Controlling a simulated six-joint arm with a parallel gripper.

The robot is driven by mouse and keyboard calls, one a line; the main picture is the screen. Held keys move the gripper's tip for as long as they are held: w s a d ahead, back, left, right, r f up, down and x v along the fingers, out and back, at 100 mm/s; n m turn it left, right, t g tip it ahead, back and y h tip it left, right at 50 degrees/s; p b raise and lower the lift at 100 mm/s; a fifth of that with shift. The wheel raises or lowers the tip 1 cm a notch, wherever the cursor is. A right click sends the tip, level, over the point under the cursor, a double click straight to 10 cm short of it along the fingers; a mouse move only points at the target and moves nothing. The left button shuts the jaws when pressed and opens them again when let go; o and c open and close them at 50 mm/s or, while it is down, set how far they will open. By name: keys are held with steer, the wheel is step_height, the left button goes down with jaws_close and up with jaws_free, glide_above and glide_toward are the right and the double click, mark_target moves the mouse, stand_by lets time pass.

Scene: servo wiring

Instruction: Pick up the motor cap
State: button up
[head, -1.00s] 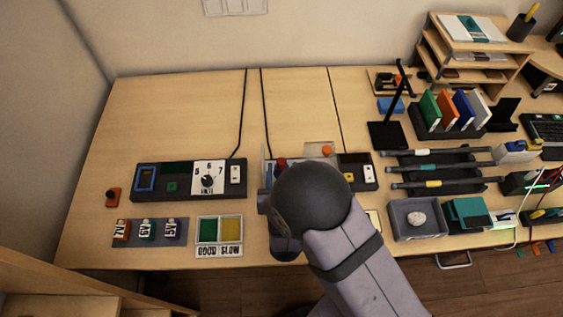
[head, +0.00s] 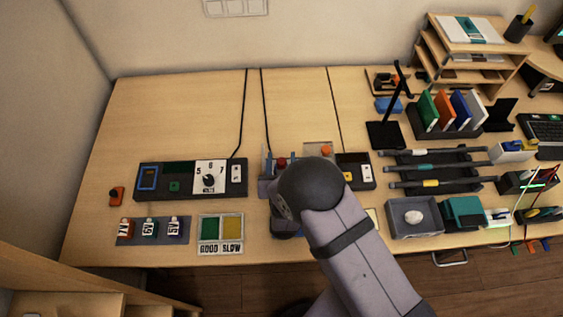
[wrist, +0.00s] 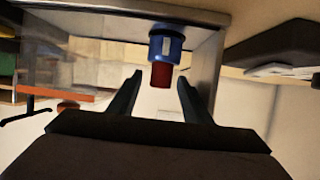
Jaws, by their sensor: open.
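In the wrist view a short red cylinder (wrist: 161,75) sticks out of a blue collar (wrist: 166,42). I take the red part to be the motor cap, though the picture does not settle this. My gripper (wrist: 160,82) is open, with one dark finger on each side of the red end and gaps beside it. It holds nothing. In the head view a small red top (head: 281,162) shows just behind my arm's round joint, which hides my fingers and much of the fixture there.
A dark control box with a dial (head: 208,180) stands left of my arm, and a green and yellow tray (head: 220,228) lies in front of it. The back left of the table is clear.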

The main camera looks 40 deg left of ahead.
mark_target(281, 160)
steer(key=c, duration=1.1)
steer(key=shift+r, duration=0.2)
steer(key=shift+r+b, duration=0.95)
steer(key=shift+r, duration=3.85)
